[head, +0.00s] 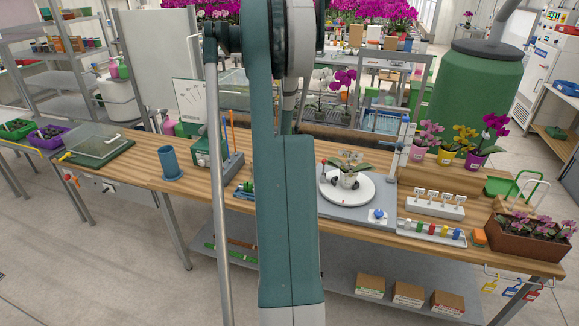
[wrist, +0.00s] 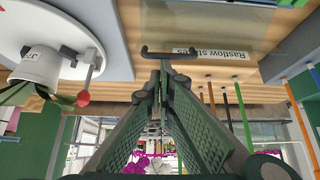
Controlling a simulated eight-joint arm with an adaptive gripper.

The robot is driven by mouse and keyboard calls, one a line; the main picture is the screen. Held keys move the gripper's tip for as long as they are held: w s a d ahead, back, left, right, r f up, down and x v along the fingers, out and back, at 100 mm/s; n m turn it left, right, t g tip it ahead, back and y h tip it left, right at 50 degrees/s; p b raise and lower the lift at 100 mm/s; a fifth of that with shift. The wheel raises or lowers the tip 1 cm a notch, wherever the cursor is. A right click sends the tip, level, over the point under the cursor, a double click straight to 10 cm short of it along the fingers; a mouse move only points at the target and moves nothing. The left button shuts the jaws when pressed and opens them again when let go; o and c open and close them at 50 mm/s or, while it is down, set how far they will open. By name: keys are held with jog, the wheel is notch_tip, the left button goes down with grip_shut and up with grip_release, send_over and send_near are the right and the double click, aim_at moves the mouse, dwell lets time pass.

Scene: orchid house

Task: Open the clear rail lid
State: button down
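In the wrist view a clear panel (wrist: 245,22), which looks like the rail lid, lies ahead with a partly readable printed label. A dark bar handle (wrist: 183,53) with bent ends stands at its near edge. My gripper (wrist: 161,72) points at this handle, with its two ribbed fingers meeting at the tips. The tips are just short of the bar in the picture; I cannot tell whether they touch it. Nothing shows between the fingers. In the head view my own arm covers the middle of the bench, and I cannot make out the lid or gripper there.
A white turntable (head: 362,190) with a potted orchid and a red-knobbed post (wrist: 84,97) stands close beside my gripper. Thin coloured stakes (wrist: 243,118) stand on the other side.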

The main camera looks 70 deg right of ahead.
jog(key=shift+a+r+b, duration=0.1)
jog(key=shift+a+b, duration=0.3)
jog(key=shift+a, duration=0.7)
jog(key=shift+d, duration=0.15)
jog(key=d+r+v, duration=0.1)
jog(key=v, duration=0.8)
jog(key=shift+d+r, duration=0.2)
jog(key=shift+r, duration=0.1)
jog(key=shift+w, duration=0.1)
dwell(0.9)
